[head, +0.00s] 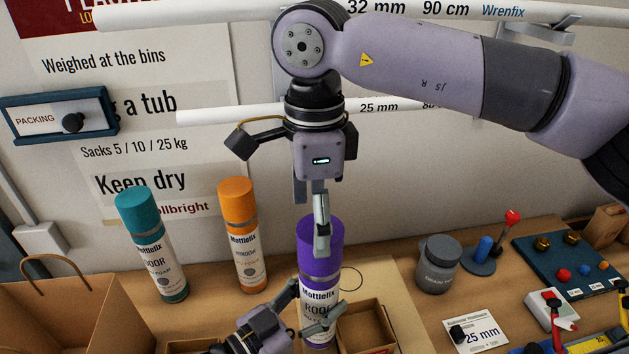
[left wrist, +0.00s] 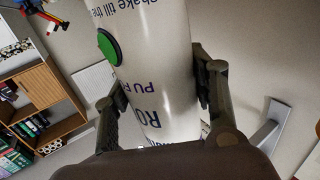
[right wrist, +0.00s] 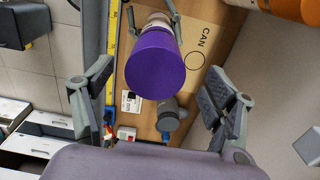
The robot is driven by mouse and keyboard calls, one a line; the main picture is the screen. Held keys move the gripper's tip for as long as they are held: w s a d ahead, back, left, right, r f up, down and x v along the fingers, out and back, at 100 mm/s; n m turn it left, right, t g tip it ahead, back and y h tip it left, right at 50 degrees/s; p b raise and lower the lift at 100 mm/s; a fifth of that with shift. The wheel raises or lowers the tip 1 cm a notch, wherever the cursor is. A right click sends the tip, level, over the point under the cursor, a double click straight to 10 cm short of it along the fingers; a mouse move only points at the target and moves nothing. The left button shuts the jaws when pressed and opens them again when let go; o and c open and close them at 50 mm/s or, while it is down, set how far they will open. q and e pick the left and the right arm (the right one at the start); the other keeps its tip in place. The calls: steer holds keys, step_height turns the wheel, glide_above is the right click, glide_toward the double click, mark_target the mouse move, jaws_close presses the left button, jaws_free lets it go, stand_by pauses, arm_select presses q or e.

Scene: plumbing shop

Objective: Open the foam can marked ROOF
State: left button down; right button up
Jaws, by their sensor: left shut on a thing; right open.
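The foam can marked ROOF (head: 318,291) is white with a purple cap (head: 320,238). My left gripper (head: 308,312) is shut around its body, one finger on each side; the left wrist view shows the can (left wrist: 158,95) between the fingers. The can looks upright; its base is hidden in the head view. My right gripper (head: 321,238) points down at the cap, open. In the right wrist view the cap (right wrist: 155,65) lies beyond and between the spread fingers, and no contact shows. I cannot tell the exact gap.
A teal-capped can (head: 158,255) and an orange-capped can (head: 243,240) stand at the left. A paper bag (head: 75,315) is at front left. A small open box (head: 368,328) sits right of the can, a grey jar (head: 438,266) farther right. A pipe (head: 235,112) runs behind my right wrist.

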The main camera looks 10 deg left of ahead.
steer(key=shift+f, duration=1.3)
steer(key=shift+c, duration=0.3)
steer(key=c, duration=1.4)
steer(key=shift+o, duration=0.2)
steer(key=shift+r, duration=0.3)
steer(key=shift+r, duration=0.85)
step_height(320, 180, up, 3)
steer(key=shift+r, duration=0.5)
steer(key=shift+s, duration=0.15)
